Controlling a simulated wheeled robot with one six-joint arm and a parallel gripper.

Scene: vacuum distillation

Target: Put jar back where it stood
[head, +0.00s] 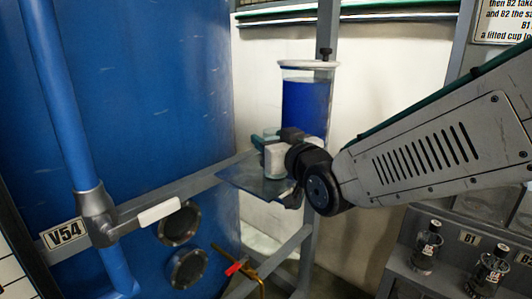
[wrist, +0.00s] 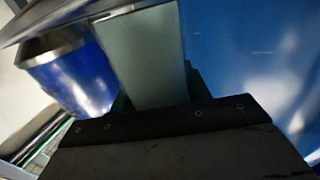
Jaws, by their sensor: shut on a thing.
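In the wrist view the jar (wrist: 145,55) is a pale grey-green shape rising between the jaws. It is over a small bluish plate (head: 238,177) fixed by the blue wall; I cannot tell whether it touches the plate. Behind the gripper stands a tall clear vessel of blue liquid (head: 305,98), which also seems to show at the left of the wrist view (wrist: 75,75).
Small labelled bottles (head: 427,248) stand on a rack at the lower right. A grey post (head: 325,150) rises behind the vessel.

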